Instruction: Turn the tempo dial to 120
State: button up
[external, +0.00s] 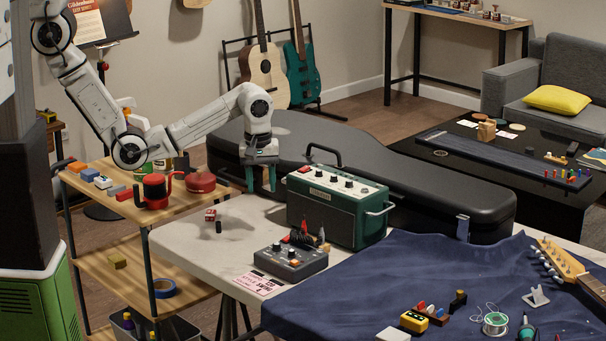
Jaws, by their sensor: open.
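A grey control box (291,262) with several small knobs on top sits on the pale table. Its knobs are too small to read, so I cannot tell which is the tempo dial or where it points. A pink printed card (257,284) lies against its front left. My gripper (261,185) is open and empty, with teal fingers pointing down. It hangs above the table, up and to the left of the control box and clear of it. In the picture it is just left of the green amplifier (338,204).
The amplifier, with knobs on top, stands behind the control box. A black guitar case (420,185) lies behind it. A small red-and-white item and a dark peg stand left of the box. A blue cloth (370,285) with tools covers the right. The table's left part is mostly clear.

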notch_tip(320, 180, up, 2)
jog(key=b, duration=0.1)
send_over(276, 243)
jog(key=shift+g+y, duration=0.3)
notch_tip(276, 243, down, 10)
jog(key=shift+f, duration=0.25)
grip_shut()
